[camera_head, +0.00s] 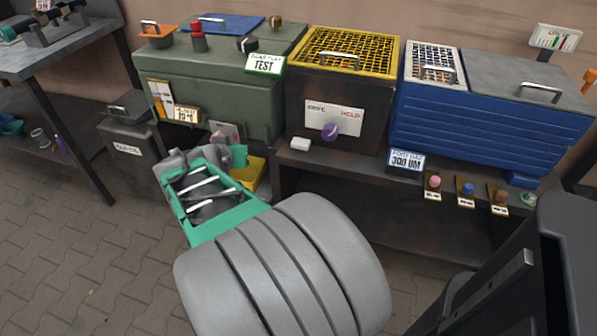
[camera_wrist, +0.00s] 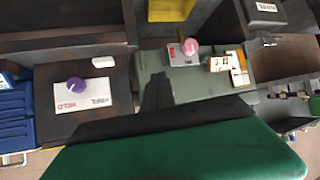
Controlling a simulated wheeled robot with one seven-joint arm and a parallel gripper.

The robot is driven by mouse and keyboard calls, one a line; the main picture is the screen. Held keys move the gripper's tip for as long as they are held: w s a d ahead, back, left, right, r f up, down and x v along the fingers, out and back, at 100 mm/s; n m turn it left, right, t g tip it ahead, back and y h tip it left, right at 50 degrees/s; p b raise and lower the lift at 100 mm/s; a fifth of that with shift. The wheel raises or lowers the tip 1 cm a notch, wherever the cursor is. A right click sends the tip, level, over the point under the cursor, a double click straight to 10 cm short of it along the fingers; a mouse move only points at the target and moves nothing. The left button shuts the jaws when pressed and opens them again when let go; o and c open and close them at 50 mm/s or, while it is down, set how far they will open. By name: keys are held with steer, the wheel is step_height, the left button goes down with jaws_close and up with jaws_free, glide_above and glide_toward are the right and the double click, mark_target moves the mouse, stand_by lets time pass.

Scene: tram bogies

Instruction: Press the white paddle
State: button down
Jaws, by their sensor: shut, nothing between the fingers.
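The paddle is apart from the fingers. In the head view my grey and green wrist stands in front of the green cabinet, left of the paddle, and the fingertips are hard to make out.
A purple knob (camera_head: 330,131) sits on a white plate above the paddle. A pink knob (camera_wrist: 190,46) stands by the green cabinet (camera_head: 225,90). A yellow bin (camera_head: 248,174) is beside my wrist. A blue chest (camera_head: 480,118) and several small buttons are at right.

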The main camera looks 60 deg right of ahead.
steer(key=s+d+f+m+g+h+b, duration=0.1)
steer(key=s+d+f+m+h+b, duration=0.1)
steer(key=s+d, duration=0.3)
steer(key=s+d+f+m+g+h+b, duration=0.1)
steer(key=s+d+f+h+b, duration=0.1)
steer(key=s+d, duration=0.3)
steer(key=shift+d+m+g+h+b, duration=0.3)
steer(key=shift+d+m+h+b, duration=0.15)
steer(key=shift+d, duration=0.5)
steer(key=shift+d, duration=0.1)
steer(key=b, duration=0.2)
glide_above(301, 144)
steer(key=a, duration=0.2)
step_height(301, 144, down, 3)
step_height(301, 144, down, 2)
steer(key=shift+d+f+b, duration=0.15)
steer(key=shift+b, duration=0.6)
steer(key=shift+f, duration=0.55)
steer(key=shift+f, duration=0.1)
